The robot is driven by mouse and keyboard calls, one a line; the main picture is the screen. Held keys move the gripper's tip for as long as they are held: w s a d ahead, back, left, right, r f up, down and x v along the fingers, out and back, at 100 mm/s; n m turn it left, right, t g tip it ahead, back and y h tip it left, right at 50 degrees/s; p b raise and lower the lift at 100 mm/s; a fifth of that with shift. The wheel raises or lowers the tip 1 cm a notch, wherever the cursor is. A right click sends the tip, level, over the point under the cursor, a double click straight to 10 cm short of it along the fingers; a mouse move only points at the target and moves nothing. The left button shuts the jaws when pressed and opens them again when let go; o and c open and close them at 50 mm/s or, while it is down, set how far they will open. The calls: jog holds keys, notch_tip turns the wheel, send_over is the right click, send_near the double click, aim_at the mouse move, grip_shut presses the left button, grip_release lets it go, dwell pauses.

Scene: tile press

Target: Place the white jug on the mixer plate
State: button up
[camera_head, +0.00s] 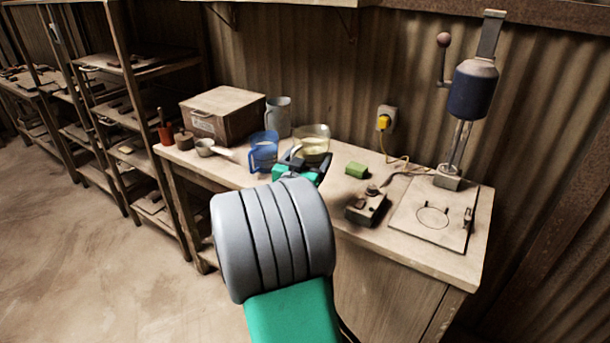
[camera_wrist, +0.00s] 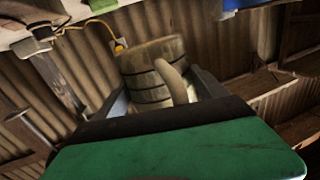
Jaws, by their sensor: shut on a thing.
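The white jug (camera_head: 313,142) looks pale and translucent, with yellowish contents, in the head view. It is upright just beyond my gripper (camera_head: 307,163), above or on the bench; I cannot tell whether its base touches. In the wrist view the jug (camera_wrist: 150,72) and its curved handle (camera_wrist: 176,78) are between my fingers, and my gripper (camera_wrist: 163,92) is shut on it. The mixer plate (camera_head: 410,222) lies flat at the bench's right end, with a drawn circle on its bare top. The blue-headed mixer (camera_head: 473,90) stands behind the plate.
A blue jug (camera_head: 263,151) and a grey jug (camera_head: 279,117) stand left of the white jug. A wooden box (camera_head: 222,115) is farther left. A green block (camera_head: 356,170) and a control box (camera_head: 366,207) lie between the white jug and plate. A yellow plug (camera_head: 384,122) trails a cable.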

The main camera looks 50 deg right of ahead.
jog(key=w+d+f, duration=0.4)
jog(key=w+d+f+p, duration=0.1)
jog(key=w+d+f, duration=0.3)
jog(key=shift+w+d+f, duration=0.2)
jog(key=shift+d+f, duration=0.05)
jog(key=shift+d, duration=0.05)
jog(key=f, duration=0.2)
jog(key=shift+w+d+f, duration=0.2)
jog(key=shift+f, duration=0.2)
jog(key=shift+f+b, duration=0.3)
jog(key=shift+f, duration=0.15)
jog(key=o, duration=2)
jog(key=shift+p, duration=0.3)
